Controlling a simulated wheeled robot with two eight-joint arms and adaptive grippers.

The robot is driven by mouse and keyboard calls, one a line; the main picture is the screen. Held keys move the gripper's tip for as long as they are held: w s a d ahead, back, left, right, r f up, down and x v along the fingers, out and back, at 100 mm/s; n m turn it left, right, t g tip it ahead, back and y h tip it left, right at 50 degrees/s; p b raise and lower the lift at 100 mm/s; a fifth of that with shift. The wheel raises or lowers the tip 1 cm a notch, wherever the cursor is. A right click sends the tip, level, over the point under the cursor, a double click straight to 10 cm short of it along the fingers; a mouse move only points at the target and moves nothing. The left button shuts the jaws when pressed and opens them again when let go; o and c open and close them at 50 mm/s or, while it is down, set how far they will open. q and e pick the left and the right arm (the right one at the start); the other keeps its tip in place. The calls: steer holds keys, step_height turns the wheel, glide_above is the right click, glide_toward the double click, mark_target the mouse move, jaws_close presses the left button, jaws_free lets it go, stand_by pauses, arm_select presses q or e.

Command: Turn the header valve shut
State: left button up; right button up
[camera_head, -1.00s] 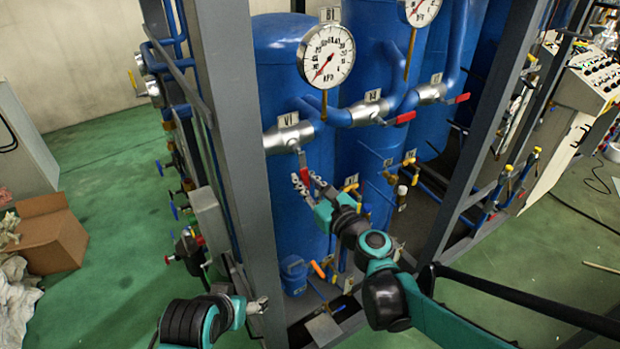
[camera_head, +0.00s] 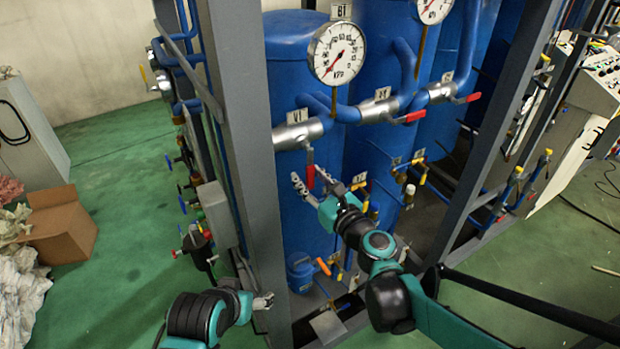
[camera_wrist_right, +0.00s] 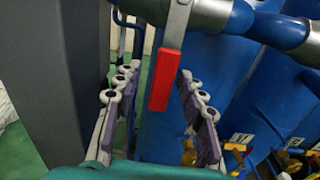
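The nearest valve (camera_head: 300,134), tagged V1, is a silver body on the blue pipework. Its red handle (camera_head: 310,176) hangs straight down, and it also shows in the right wrist view (camera_wrist_right: 163,80). My right gripper (camera_head: 311,182) is open with a finger on either side of the handle. In the right wrist view the handle sits between the fingertips (camera_wrist_right: 153,82), closer to the right finger, and I see no clear grip. My left gripper (camera_head: 263,301) is low, beside the frame post, away from the valve; its opening is too small to tell.
Two more valves have red handles pointing right, the nearer one (camera_head: 410,117) and the farther one (camera_head: 467,98). A gauge (camera_head: 336,53) stands above V1. A grey post (camera_head: 240,130) rises left of the valve. Blue tanks (camera_head: 300,215) stand behind. A cardboard box (camera_head: 60,228) lies on the green floor.

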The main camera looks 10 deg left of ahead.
steer(key=v, duration=1.2)
stand_by(0.3)
